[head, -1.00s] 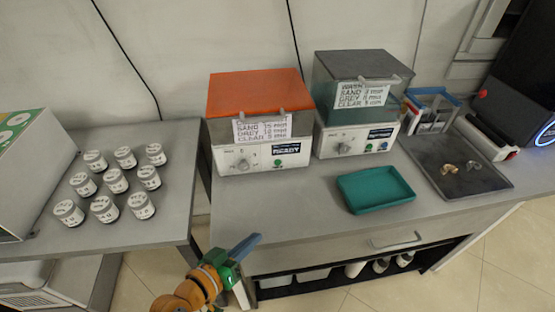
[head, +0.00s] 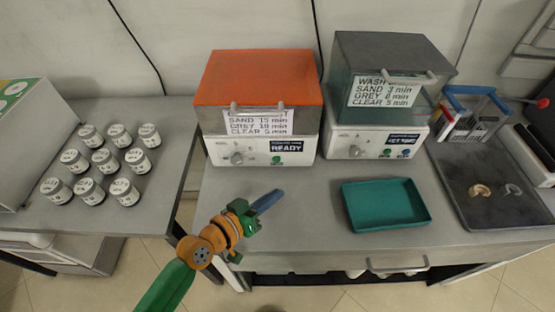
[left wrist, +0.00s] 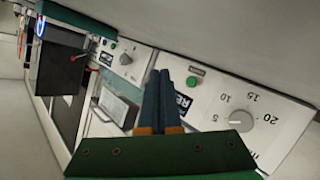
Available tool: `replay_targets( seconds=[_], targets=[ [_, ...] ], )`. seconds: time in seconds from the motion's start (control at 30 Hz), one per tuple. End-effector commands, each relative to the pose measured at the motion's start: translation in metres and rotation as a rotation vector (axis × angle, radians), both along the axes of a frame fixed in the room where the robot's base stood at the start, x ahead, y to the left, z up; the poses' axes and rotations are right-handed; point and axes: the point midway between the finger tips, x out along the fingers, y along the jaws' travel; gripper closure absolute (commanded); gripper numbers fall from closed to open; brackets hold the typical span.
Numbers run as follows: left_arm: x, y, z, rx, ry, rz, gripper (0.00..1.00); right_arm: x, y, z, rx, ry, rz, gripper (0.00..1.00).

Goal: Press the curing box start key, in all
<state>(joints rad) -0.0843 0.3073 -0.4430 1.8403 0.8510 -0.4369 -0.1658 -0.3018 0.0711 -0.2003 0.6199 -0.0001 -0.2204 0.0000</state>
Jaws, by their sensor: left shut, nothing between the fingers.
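The curing box (head: 258,85) has an orange lid and a white front panel with a dial (head: 237,158), a display reading READY and a green start key (head: 276,160). In the left wrist view the green key (left wrist: 192,81) shows just beside my fingertips, and the dial (left wrist: 242,118) is to the right. The display (left wrist: 184,104) is partly hidden by my fingers. My left gripper (head: 272,198) is shut and empty, in front of and below the panel, apart from the key. The left wrist view also shows its blue fingers (left wrist: 161,85). My right gripper is not in view.
A grey-lidded wash box (head: 385,70) stands right of the curing box. A teal tray (head: 384,226) lies on the bench in front of it. A dark tray (head: 475,210) with small parts is further right. Several white jars (head: 104,162) stand on the left table.

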Motion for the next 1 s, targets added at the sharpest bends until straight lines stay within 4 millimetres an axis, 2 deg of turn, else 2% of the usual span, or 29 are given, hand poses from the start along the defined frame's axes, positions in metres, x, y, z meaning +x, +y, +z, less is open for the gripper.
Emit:
replay_targets(
  seconds=[0.3,0.5,1.0],
  targets=[
    [0.048,0.000,-0.003,-0.001,-0.001,0.001,1.00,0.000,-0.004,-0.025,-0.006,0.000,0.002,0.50],
    [0.068,0.000,-0.002,-0.002,-0.002,0.000,1.00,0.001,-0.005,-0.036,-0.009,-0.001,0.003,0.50],
    [0.073,0.000,0.000,-0.002,0.001,0.000,1.00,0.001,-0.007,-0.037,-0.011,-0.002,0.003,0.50]
  ],
)
